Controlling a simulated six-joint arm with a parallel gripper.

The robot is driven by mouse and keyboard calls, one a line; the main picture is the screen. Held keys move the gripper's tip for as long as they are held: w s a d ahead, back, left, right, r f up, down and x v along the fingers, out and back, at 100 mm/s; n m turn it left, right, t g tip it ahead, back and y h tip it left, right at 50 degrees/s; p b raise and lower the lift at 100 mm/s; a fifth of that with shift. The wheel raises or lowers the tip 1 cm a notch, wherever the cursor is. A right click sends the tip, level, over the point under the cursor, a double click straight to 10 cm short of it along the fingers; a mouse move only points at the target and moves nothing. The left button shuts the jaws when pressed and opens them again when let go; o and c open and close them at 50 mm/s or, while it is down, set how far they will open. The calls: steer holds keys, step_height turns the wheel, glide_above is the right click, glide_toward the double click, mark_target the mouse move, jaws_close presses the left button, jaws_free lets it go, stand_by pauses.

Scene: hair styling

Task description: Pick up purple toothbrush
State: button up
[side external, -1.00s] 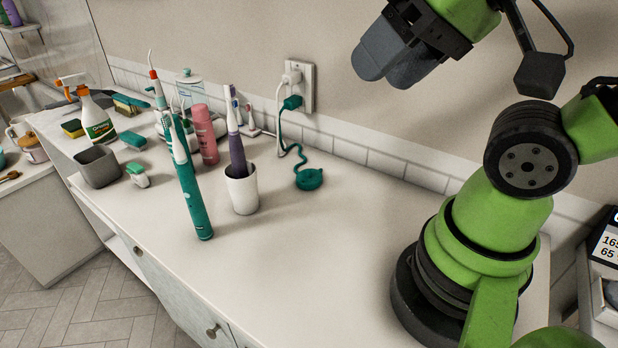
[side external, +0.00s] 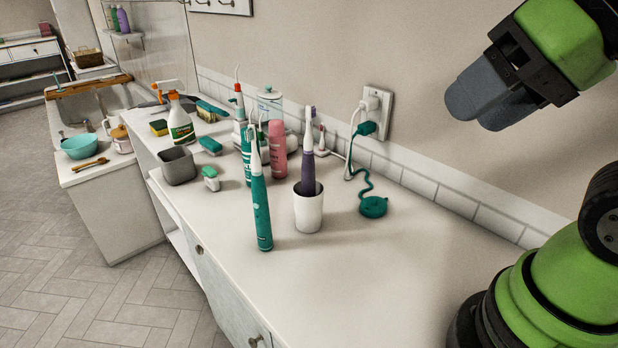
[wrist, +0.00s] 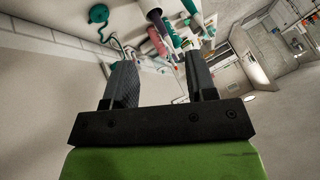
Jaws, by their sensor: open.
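The purple toothbrush (side external: 308,172) stands nearly upright in a white cup (side external: 308,212) on the counter, its white head up. In the wrist view its purple handle (wrist: 155,16) shows at the top, beyond the fingers. A teal electric toothbrush (side external: 261,207) stands upright just left of the cup. My gripper (side external: 483,105) is up at the right in the side view, well apart from the cup and above the counter. In the wrist view my gripper (wrist: 160,82) has its two fingers spread with nothing between them.
A pink bottle (side external: 279,150) and another teal item (side external: 246,150) stand behind. A teal charger (side external: 373,207) with a cord runs to the wall outlet (side external: 376,105). A grey bin (side external: 178,166) and spray bottle (side external: 180,122) stand left.

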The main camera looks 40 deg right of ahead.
steer(key=shift+o, duration=0.4)
steer(key=m+t+h, duration=0.6)
steer(key=t+h, duration=0.1)
steer(key=h, duration=0.2)
glide_above(312, 162)
steer(key=s+d, duration=0.3)
steer(key=s, duration=0.2)
step_height(312, 162, down, 12)
steer(key=s+a+f+n+t+y, duration=0.2)
steer(key=a+f+n+t+y, duration=0.15)
steer(key=f+n, duration=0.35)
steer(key=shift+n+g, duration=0.35)
steer(key=shift+n, duration=0.05)
steer(key=shift+a+r+x, duration=0.15)
steer(key=shift+r+x, duration=0.1)
steer(key=shift+x, duration=1.4)
steer(key=shift+a+r+x, duration=0.2)
steer(key=shift+r+x, duration=0.05)
steer(key=shift+x, duration=1.4)
steer(key=shift+a+r+x, duration=0.15)
steer(key=shift+r+x, duration=0.1)
steer(key=shift+x, duration=1.35)
steer(key=shift+w, duration=0.15)
